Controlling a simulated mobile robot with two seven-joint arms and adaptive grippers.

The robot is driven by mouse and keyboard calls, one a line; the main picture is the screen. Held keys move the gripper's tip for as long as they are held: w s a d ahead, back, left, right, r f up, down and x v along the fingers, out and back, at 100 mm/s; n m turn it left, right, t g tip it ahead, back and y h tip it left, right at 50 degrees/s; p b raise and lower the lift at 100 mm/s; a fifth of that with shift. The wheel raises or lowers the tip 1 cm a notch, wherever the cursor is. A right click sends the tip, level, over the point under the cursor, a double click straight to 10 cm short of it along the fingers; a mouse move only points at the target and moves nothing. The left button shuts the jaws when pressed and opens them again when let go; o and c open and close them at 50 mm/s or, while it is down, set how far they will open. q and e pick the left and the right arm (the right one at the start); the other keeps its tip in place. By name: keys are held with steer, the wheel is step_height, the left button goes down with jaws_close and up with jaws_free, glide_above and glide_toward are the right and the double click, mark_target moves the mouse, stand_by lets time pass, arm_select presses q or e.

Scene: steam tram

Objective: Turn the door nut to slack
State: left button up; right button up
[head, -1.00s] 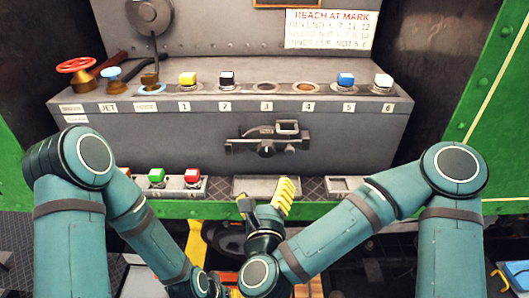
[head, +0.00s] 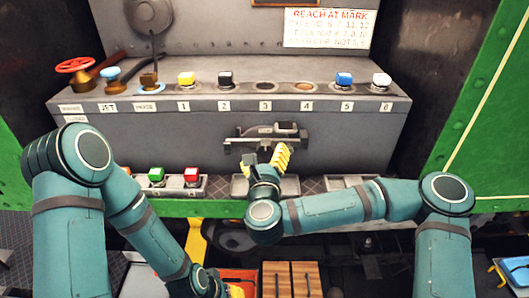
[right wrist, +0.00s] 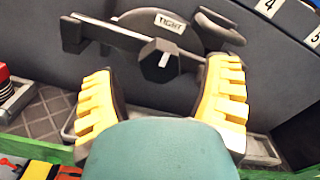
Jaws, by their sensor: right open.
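The door nut (right wrist: 160,62) is a dark hexagonal nut with a white mark, in the right wrist view. It sits on the dark door latch (right wrist: 120,38), just below a plate labelled TIGHT (right wrist: 170,22). The mark points up, a little right, toward that plate. In the head view the latch (head: 262,131) is on the grey box's front, and my gripper hides the nut. My right gripper (right wrist: 160,95) is open, its yellow-padded fingers either side of the nut and apart from it; it also shows in the head view (head: 266,159). My left gripper (head: 235,290) is low, mostly hidden.
The grey box (head: 160,133) carries coloured knobs and a red valve wheel (head: 75,66) on top. Trays with a green block (head: 156,175) and a red block (head: 191,175) lie below. A green beam (head: 200,208) runs along the front edge.

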mark_target(265, 148)
steer(key=shift+w, duration=1.3)
steer(key=shift+c, duration=0.2)
steer(key=c, duration=1.1)
steer(key=shift+c, duration=0.2)
